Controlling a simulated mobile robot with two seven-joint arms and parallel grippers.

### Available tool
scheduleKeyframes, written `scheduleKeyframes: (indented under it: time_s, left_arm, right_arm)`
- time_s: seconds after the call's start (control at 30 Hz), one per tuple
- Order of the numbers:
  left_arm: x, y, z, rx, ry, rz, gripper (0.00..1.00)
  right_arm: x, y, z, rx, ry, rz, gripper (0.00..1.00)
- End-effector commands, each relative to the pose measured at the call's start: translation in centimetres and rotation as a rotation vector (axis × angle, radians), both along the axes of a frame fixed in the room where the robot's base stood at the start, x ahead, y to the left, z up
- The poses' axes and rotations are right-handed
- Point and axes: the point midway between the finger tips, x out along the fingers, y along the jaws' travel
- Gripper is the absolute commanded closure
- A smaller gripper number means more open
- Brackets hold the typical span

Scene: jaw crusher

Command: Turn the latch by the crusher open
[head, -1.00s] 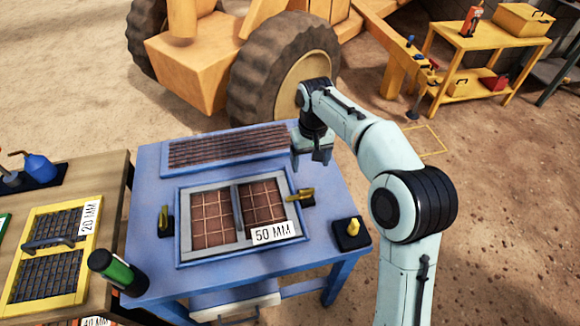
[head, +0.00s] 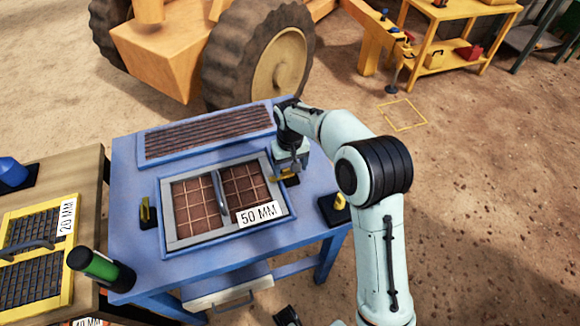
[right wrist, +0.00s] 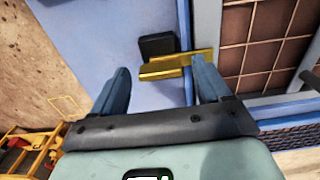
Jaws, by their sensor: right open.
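The latch by the crusher screen is a yellow bar on a black block. In the right wrist view the yellow bar (right wrist: 176,65) lies across the edge of the screen's frame, next to its black block (right wrist: 157,45). In the head view the latch (head: 290,179) is partly hidden under my right gripper (head: 292,164). The right gripper (right wrist: 160,75) is open, with its fingers apart on either side of the bar. I cannot tell whether they touch it.
The grated panel marked 50 MM (head: 205,243) sits on the blue table (head: 130,262). Another yellow latch (head: 147,211) stands at its left. A black block with a yellow knob (head: 335,208) is at the table's right edge.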

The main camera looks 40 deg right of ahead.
Motion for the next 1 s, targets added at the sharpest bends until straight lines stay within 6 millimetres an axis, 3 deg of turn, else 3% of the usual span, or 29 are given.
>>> scheduleKeyframes:
  time_s: [0.3,0.5,1.0]
  left_arm:
    - [0.04,-0.01,0.00,0.000,-0.001,0.000,0.57]
    - [0.04,-0.01,0.00,0.000,-0.001,0.000,0.57]
    - [-0.07,0.01,0.46,-0.001,0.004,-0.001,0.57]
  right_arm:
    - [-0.02,0.00,-0.32,0.000,0.001,0.000,0.23]
    - [-0.01,-0.01,-0.30,0.000,0.001,0.000,0.80]
    - [0.00,0.00,-0.18,0.001,0.000,0.119,0.79]
